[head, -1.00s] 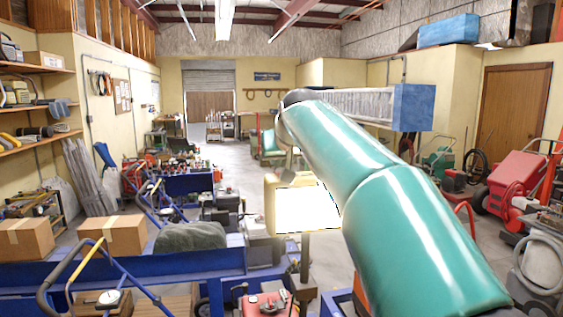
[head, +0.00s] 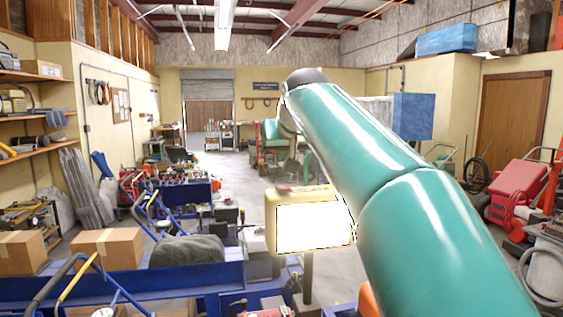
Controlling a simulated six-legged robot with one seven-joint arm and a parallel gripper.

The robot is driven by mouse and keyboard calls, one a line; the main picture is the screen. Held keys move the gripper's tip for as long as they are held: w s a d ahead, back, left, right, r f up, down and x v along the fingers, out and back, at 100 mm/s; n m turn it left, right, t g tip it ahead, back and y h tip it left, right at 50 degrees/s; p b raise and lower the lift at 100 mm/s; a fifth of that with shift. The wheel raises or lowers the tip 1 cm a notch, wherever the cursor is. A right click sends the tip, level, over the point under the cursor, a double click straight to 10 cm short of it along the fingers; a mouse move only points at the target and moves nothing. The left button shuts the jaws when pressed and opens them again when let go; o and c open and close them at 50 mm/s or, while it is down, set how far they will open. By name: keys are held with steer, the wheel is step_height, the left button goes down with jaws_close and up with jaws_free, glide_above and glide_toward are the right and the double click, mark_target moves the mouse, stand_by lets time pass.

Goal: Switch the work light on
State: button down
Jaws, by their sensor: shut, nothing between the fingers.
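The work light (head: 270,222) is a yellow box on a dark post, just left of my arm at the middle of the head view. Its front panel is bright white; I cannot tell from it alone whether the lamp is lit. A small red part (head: 284,188) shows on its top; I cannot make out whether it is a switch. My teal arm reaches up and left from the lower right, beside the light, and overlaps its right edge. Only a grey wrist part shows past the arm; my gripper fingers are hidden.
A blue frame (head: 195,275) with cardboard boxes (head: 107,248) and a dark grey bundle (head: 187,252) crosses the lower left. Red machines (head: 517,195) stand at the right. Open concrete floor (head: 240,172) runs back between the equipment.

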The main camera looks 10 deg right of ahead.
steer(key=shift+w+r+v, duration=0.6)
steer(key=shift+r+v, duration=0.2)
steer(key=shift+v, duration=4)
steer(key=s+f+g, duration=0.1)
steer(key=s+f, duration=0.8)
steer(key=f, duration=0.4)
steer(key=s+f+g, duration=0.2)
steer(key=s+f, duration=0.7)
steer(key=f, duration=0.5)
steer(key=s+f+g, duration=0.2)
steer(key=s+f, duration=0.7)
steer(key=f, duration=0.5)
steer(key=shift+a, duration=0.25)
